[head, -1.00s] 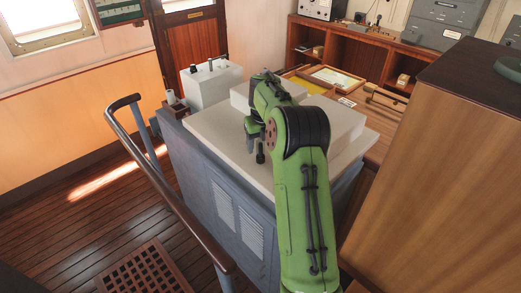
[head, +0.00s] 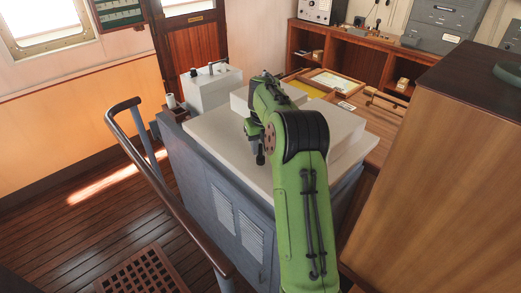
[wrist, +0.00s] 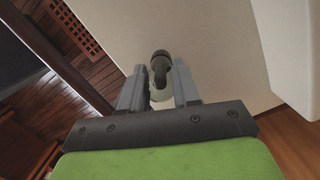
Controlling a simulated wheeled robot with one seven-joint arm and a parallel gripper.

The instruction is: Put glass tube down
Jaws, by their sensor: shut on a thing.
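My gripper (wrist: 157,78) is shut on the glass tube (wrist: 160,98), a pale tube with a dark, rounded end piece (wrist: 160,62). The tube sits between the two grey fingers in the wrist view, with its dark end nearest the fingertips' far side. In the head view my gripper (head: 256,138) is over the left front part of a cream-coloured worktop (head: 215,128). The dark end piece shows just below it. I cannot tell whether the tube touches the worktop. Most of the tube is hidden by the fingers and arm.
A raised cream block (head: 335,125) stands on the worktop behind and right of my arm. A white box (head: 212,88) stands beyond the far left edge. A wooden handrail (head: 170,200) runs along the left, and a tall wooden cabinet (head: 440,170) stands on the right.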

